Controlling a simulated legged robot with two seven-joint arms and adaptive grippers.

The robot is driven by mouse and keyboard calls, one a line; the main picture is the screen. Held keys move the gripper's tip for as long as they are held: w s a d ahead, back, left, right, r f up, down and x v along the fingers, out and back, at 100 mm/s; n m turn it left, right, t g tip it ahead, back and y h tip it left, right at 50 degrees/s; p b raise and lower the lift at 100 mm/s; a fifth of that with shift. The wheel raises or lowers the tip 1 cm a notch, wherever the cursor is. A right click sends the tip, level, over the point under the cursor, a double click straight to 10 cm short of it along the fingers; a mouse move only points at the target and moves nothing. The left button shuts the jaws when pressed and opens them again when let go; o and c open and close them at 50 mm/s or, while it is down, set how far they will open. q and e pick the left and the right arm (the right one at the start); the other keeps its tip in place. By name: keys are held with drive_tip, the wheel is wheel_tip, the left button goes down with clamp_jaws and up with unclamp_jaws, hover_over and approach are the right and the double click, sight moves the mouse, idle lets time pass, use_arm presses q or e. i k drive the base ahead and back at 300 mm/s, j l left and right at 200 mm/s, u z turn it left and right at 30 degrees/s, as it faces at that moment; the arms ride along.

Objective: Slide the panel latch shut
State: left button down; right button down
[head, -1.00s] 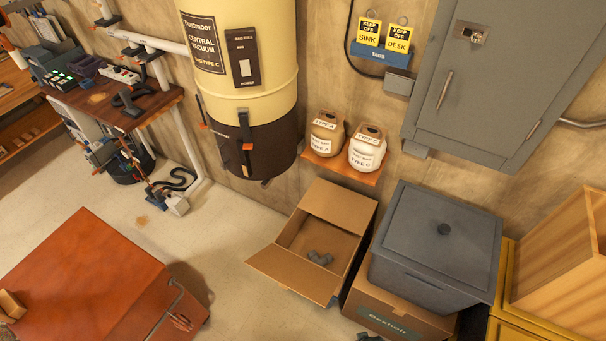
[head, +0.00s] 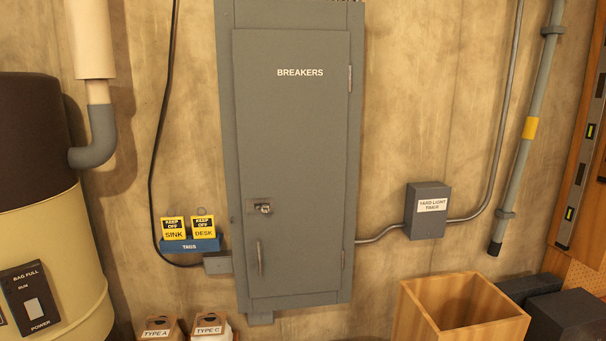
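The grey breaker panel (head: 290,150) hangs on the wall in the middle of the head view, labelled BREAKERS. Its door looks closed against the frame, with hinges along the right edge. The panel latch (head: 259,208) is a small metal piece on a plate at the door's left edge. I cannot tell whether its bolt is slid across. A vertical handle (head: 260,258) sits below the latch. Neither of my grippers is in view.
A blue tag holder (head: 190,245) with yellow SINK and DESK tags is left of the panel. A grey timer box (head: 427,210) and conduit are right. A wooden bin (head: 460,310) stands low right, a vacuum canister (head: 45,220) at left.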

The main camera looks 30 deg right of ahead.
sight(265, 207)
drive_tip(key=z, duration=0.95)
